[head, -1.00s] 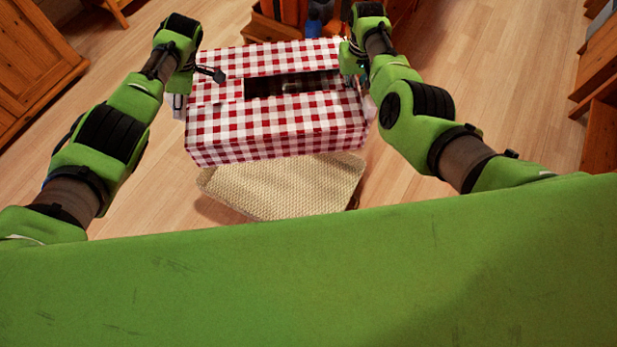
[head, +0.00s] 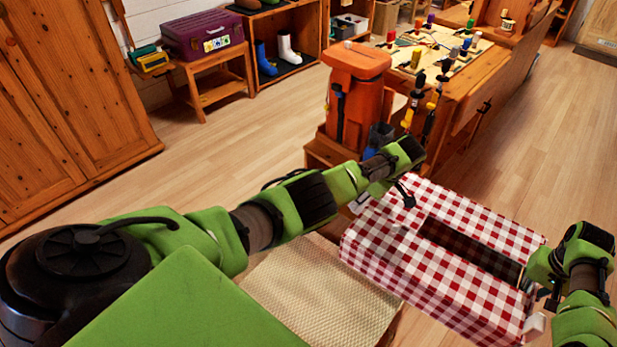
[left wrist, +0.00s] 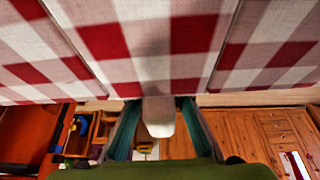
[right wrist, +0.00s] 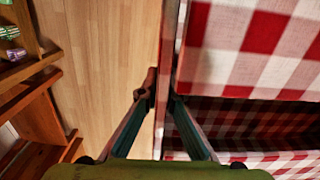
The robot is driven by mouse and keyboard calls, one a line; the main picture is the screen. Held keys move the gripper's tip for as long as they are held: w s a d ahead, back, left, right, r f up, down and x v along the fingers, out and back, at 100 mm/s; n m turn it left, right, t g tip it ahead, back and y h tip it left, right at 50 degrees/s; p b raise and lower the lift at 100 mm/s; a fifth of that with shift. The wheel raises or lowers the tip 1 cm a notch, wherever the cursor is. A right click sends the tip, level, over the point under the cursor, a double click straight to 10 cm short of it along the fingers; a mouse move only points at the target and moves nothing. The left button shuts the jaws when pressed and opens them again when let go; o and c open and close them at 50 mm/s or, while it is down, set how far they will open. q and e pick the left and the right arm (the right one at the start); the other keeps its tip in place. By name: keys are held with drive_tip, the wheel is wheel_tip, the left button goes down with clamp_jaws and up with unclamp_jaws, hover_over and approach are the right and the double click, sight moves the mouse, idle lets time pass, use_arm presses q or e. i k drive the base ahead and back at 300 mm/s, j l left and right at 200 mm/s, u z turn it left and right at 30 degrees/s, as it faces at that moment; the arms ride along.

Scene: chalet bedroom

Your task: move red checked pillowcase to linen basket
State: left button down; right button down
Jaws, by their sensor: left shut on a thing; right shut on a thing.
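A red and white checked cloth piece (head: 425,278) is box-shaped, with a long dark opening in its top. It is off the floor between my two arms. My left gripper (head: 400,192) is at its far left end; the left wrist view shows the fingers around a pale tab (left wrist: 160,116) beneath checked cloth. My right gripper (head: 545,288) is at its right end, shut on its edge; the right wrist view shows the checked side close against the fingers (right wrist: 160,98). What exactly the right fingers pinch is hard to see. I cannot pick out a linen basket with certainty.
A cream woven surface (head: 318,290) lies low beside the checked piece. An orange pack (head: 352,95) and a wooden workbench (head: 470,85) with small items stand beyond. A wardrobe (head: 60,110) is left, a purple case (head: 203,35) on a bench behind. Wooden floor (head: 235,145) between is clear.

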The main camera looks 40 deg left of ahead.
sight(314, 295)
drive_tip(key=k+j, duration=0.1)
drive_tip(key=j, duration=0.5)
drive_tip(key=k+j, duration=0.1)
drive_tip(key=j, duration=0.45)
drive_tip(key=k+j, duration=0.1)
drive_tip(key=j, duration=0.5)
drive_tip(key=i+z, duration=0.05)
